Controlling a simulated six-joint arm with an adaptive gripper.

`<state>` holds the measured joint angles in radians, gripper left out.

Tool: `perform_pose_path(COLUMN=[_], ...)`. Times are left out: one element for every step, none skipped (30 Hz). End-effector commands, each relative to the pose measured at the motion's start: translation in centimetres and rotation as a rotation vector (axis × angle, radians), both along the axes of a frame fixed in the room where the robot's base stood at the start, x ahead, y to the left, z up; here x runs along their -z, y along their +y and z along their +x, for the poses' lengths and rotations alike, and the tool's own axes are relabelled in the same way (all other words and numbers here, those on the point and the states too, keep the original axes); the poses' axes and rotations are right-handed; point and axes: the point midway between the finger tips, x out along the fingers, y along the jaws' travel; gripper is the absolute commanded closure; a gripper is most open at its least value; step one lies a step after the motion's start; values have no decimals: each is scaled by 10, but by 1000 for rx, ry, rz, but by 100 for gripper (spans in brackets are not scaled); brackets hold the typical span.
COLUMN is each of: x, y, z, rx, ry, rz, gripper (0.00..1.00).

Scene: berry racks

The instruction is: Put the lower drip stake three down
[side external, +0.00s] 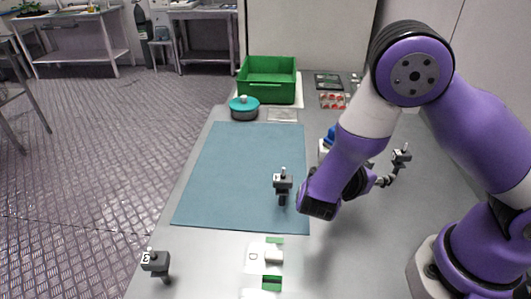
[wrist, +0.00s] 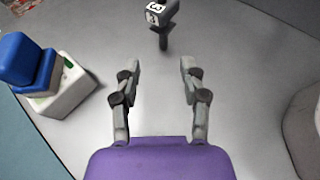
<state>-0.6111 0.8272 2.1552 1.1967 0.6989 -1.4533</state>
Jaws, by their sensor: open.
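Three dark drip stakes with block heads stand apart in the side view. One stake (side external: 401,156) is at the right, beyond my wrist. One stake (side external: 283,183) is on the blue mat. One stake (side external: 155,263) is at the front left, with a white label whose mark I cannot read surely. In the wrist view a stake (wrist: 162,14) stands upright ahead of my gripper, with white labels bearing dark marks, one like a 3. My gripper (wrist: 159,66) is open and empty, its fingers short of that stake. In the side view my gripper (side external: 383,181) is partly hidden by my arm.
The blue mat (side external: 245,150) covers the middle of the grey table. A blue item (wrist: 28,62) on a white box (wrist: 65,98) is left of my gripper. A green crate (side external: 267,85) and a teal round container (side external: 244,108) stand at the back. White and green pieces (side external: 265,256) lie in front.

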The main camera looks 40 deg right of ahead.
Motion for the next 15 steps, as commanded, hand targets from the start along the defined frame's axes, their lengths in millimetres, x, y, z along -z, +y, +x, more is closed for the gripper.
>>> perform_pose_path(x=[3, 5, 8, 9, 10, 12, 13, 14, 16, 18, 20, 24, 27, 30, 32], y=[-9, -13, -19, -22, -25, -27, -29, -31, -35, -39, -43, -48, -53, -57, -63], z=[-2, -2, -3, -3, -3, -3, -4, -4, -5, -6, -7, -9, -10, -11, -11], rx=[7, 6, 6, 6, 6, 4, 4, 5, 5, 7, 7, 8, 10, 9, 10], ry=[2, 1, 3, 2, 1, 0, -1, 0, 0, 2, 2, 2, 3, 2, -1], rz=[0, 0, -1, 0, 1, 2, 3, 2, 2, 2, 2, 3, 2, 3, 3], gripper=[51, 51, 51, 51, 51, 51, 51, 51, 51, 51, 51, 51, 51, 51, 51])
